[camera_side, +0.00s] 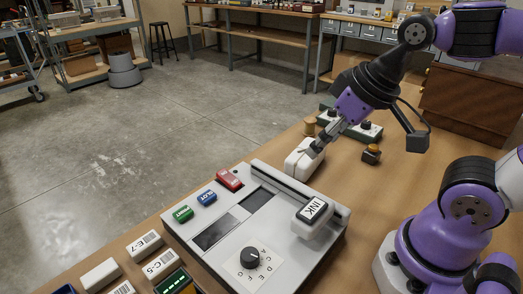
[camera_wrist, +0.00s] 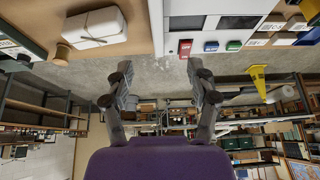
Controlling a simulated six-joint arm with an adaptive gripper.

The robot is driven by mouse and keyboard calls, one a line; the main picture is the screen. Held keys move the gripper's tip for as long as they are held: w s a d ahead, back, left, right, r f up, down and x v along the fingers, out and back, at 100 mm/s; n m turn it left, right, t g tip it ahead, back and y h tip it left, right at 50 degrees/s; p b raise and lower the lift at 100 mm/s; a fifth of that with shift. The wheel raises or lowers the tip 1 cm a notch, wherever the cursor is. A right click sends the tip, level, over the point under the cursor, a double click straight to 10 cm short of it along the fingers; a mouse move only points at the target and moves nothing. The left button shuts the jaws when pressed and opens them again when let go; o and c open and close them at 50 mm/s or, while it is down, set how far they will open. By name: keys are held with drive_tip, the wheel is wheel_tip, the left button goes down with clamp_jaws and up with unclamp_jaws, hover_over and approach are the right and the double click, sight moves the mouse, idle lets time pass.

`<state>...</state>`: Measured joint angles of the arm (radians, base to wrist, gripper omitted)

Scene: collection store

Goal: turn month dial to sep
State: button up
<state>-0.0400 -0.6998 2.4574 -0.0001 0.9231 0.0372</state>
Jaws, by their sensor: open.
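Single letters ring the knob; I can make out no month names. Its pointer is too small to read. The machine also shows in part at the top of the wrist view (camera_wrist: 176,44). In the side view, my gripper (camera_side: 319,145) appears just behind the machine, by a white tied parcel (camera_side: 300,167), well away from the knob. In the wrist view, my gripper (camera_wrist: 160,88) has its fingers spread with nothing between them.
A block marked INK (camera_side: 315,209) rises beside the knob. Red (camera_side: 229,179), blue (camera_side: 207,197) and green (camera_side: 183,213) blocks line the machine's left edge. Labelled boxes (camera_side: 144,245) lie at the front left. A dark stamp-like item (camera_side: 371,154) stands behind.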

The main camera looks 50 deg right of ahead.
drive_tip(key=shift+s+d+f, duration=0.1)
drive_tip(key=shift+s+d, duration=0.1)
drive_tip(key=shift+d, duration=0.25)
